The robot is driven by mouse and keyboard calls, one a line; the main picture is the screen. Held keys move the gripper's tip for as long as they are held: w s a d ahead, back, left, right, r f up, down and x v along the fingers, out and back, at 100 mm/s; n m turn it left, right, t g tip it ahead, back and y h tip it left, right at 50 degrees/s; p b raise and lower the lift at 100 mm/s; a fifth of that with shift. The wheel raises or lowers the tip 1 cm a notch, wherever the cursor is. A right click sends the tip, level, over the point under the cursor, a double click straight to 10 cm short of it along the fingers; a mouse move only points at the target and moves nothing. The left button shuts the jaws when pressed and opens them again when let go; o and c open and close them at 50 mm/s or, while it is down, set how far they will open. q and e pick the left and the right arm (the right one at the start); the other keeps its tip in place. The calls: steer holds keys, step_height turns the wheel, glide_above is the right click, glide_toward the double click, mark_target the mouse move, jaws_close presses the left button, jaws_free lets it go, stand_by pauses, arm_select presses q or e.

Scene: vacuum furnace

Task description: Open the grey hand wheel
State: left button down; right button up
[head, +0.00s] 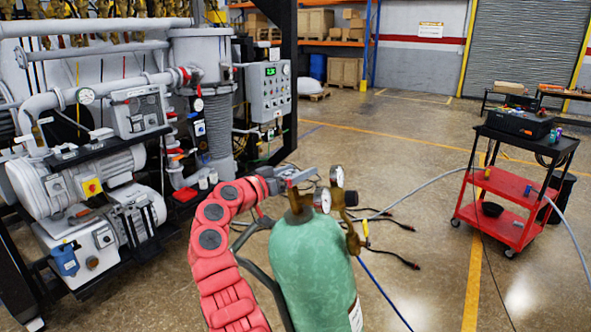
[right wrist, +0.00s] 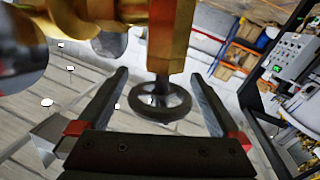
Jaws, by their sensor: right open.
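The grey hand wheel (right wrist: 160,103) shows in the right wrist view as a dark, spoked ring below a brass valve stem (right wrist: 161,50). My right gripper (right wrist: 158,74) is open, with one finger on each side of the wheel. Gaps show between the wheel and both fingers, and neither is seen touching it. In the head view my right gripper (head: 302,178) is at the top of a green gas cylinder (head: 312,262), beside its brass fittings and gauges (head: 322,199). I cannot make out the wheel there. My left gripper is not in view.
A vacuum furnace with pumps (head: 85,185) and a control box (head: 268,92) stands at the left. A red and black cart (head: 510,190) stands at the right. Hoses and cables (head: 400,215) run from the cylinder across the floor. The middle floor is otherwise clear.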

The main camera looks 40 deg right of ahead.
steer(key=shift+c, duration=0.2)
steer(key=c, duration=1.3)
steer(key=shift+w+f+n+t+y+b, duration=0.1)
steer(key=shift+f+n+t+y+b, duration=0.2)
steer(key=shift+n+t+b, duration=0.5)
steer(key=shift+w+n+t+y+b, duration=0.1)
steer(key=shift+n+t+y+b, duration=0.45)
steer(key=shift+t+b, duration=0.45)
steer(key=n+t+y, duration=0.1)
steer(key=n+t+y+b, duration=0.1)
steer(key=shift+w+a+t, duration=0.15)
steer(key=shift+w+t, duration=0.05)
steer(key=shift+t, duration=0.2)
steer(key=shift+w+a+n+t+y+b, duration=0.15)
steer(key=shift+n+t+y+b, duration=0.45)
steer(key=shift+y, duration=0.2)
steer(key=shift+w+a+n+t+y+b, duration=0.15)
steer(key=shift+n+t+y+b, duration=0.35)
steer(key=shift+n+y, duration=0.3)
steer(key=shift+w+a+n+t+y+b, duration=0.15)
steer(key=shift+n+t+y+b, duration=0.4)
steer(key=shift+y, duration=0.3)
